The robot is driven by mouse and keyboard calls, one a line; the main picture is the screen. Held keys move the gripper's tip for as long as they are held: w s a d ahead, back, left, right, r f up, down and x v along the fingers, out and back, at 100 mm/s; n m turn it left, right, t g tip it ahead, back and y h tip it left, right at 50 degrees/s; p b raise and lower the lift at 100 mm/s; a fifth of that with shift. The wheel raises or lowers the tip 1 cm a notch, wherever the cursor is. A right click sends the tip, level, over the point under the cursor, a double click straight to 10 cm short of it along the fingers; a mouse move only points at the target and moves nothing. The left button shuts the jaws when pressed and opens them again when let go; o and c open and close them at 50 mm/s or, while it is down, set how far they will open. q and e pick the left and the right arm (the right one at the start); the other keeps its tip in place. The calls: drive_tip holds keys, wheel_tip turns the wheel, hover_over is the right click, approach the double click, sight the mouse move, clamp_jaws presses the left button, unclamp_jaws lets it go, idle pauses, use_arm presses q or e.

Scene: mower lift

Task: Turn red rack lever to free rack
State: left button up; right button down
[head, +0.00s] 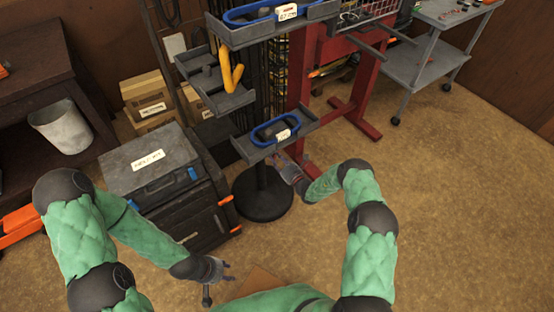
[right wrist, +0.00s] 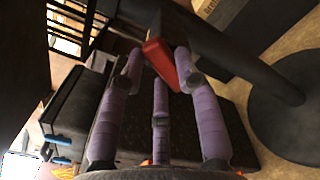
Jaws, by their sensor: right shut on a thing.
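The red lever (right wrist: 163,64) shows in the right wrist view, below a dark rack part. My right gripper (right wrist: 158,68) has its purple fingers around the lever and is shut on it. In the head view, my right gripper (head: 284,165) is just below the lowest tray (head: 245,147) of the dark rack stand; I cannot make out the lever there. The rack's post stands on a round black base (head: 263,207). My left gripper (head: 228,271) is low in the head view, with its fingers spread and nothing seen in them.
A grey toolbox (head: 150,165) sits on a dark cabinet left of the rack. A red frame (head: 368,75) stands behind the rack. A grey cart (head: 430,65) is at the upper right. The brown floor (head: 470,200) at right is clear.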

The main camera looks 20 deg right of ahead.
drive_tip(key=shift+w+d+f+m+b, duration=0.15)
drive_tip(key=shift+m+b, duration=0.25)
drive_tip(key=shift+m, duration=1.55)
drive_tip(key=shift+s+d+r+m+b, duration=0.15)
drive_tip(key=shift+m+b, duration=0.25)
drive_tip(key=shift+m, duration=1.6)
drive_tip(key=shift+w+d+f+m+b, duration=0.15)
drive_tip(key=shift+m+b, duration=0.25)
drive_tip(key=shift+m, duration=1.55)
drive_tip(key=c, duration=0.9)
unclamp_jaws()
